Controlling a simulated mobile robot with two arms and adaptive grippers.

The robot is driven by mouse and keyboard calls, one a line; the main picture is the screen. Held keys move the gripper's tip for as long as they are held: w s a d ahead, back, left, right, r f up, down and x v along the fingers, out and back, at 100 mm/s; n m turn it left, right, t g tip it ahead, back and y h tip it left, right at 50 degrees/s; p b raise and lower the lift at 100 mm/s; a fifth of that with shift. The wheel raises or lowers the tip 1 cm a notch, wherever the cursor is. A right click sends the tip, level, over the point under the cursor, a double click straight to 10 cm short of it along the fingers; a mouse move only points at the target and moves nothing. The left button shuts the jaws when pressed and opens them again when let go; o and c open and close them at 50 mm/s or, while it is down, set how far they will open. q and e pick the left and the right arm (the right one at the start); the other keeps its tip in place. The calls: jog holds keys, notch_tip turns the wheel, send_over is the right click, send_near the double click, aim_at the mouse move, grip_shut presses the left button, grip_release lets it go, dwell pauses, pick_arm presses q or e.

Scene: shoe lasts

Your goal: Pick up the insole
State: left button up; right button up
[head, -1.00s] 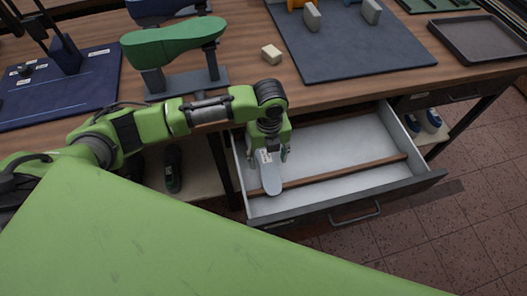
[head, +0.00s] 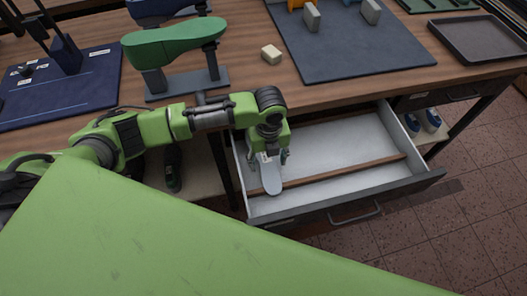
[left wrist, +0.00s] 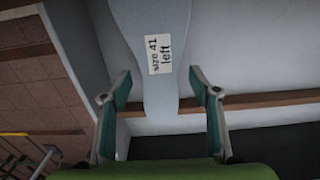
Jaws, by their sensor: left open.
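The grey insole (head: 270,177) lies in the left end of the open drawer (head: 415,183), over a wooden divider. In the left wrist view the insole (left wrist: 162,100) carries a white label reading "size 41 left". My left gripper (head: 268,158) reaches down into the drawer over the insole and hides part of it. In the left wrist view its two fingers (left wrist: 162,90) are apart, one on each side of the insole, with gaps between them and its edges. My right gripper is not in view.
The drawer's left wall is close beside my left gripper. A wooden divider (head: 345,171) runs along the drawer, whose right part is empty.

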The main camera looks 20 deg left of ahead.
pick_arm(q)
jog(key=shift+c, duration=0.3)
jog(key=c, duration=1)
